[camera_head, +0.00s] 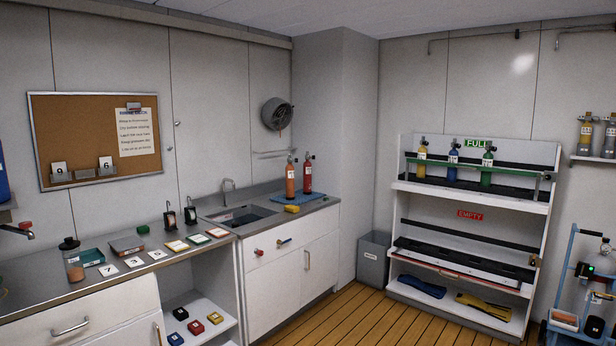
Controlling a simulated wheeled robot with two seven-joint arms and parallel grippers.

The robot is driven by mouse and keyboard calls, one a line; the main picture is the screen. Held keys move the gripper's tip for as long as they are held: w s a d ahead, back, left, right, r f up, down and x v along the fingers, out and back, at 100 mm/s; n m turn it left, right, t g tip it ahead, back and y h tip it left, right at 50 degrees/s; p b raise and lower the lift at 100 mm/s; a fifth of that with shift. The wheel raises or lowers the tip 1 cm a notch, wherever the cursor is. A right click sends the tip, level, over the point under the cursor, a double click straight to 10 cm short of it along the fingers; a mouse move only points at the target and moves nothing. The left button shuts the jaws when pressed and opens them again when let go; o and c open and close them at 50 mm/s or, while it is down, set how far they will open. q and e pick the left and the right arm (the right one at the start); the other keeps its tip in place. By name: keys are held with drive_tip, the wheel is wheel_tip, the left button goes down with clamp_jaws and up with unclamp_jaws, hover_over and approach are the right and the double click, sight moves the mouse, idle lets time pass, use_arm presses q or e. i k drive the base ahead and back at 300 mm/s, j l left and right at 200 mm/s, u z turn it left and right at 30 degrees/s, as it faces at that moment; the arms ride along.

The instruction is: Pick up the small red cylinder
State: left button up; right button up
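A small red cylinder (307,179) with a dark valve on top stands upright on a blue mat (325,196) at the right end of the counter. An orange cylinder (290,182) of similar size stands just to its left, in front of the corner wall. Neither of my grippers is in view, and nothing is touching the red cylinder.
A grey bin (373,262) stands right of the counter. A rack (470,205) holds yellow, blue and green cylinders. The plank floor (350,318) in front is clear.

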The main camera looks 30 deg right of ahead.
sight(307, 164)
drive_tip(key=i+l+z, duration=0.65)
drive_tip(key=i+z, duration=0.25)
drive_tip(key=i+l+z, duration=0.15)
drive_tip(key=i, duration=0.85)
drive_tip(key=i+l+z, duration=0.1)
drive_tip(key=i, duration=0.95)
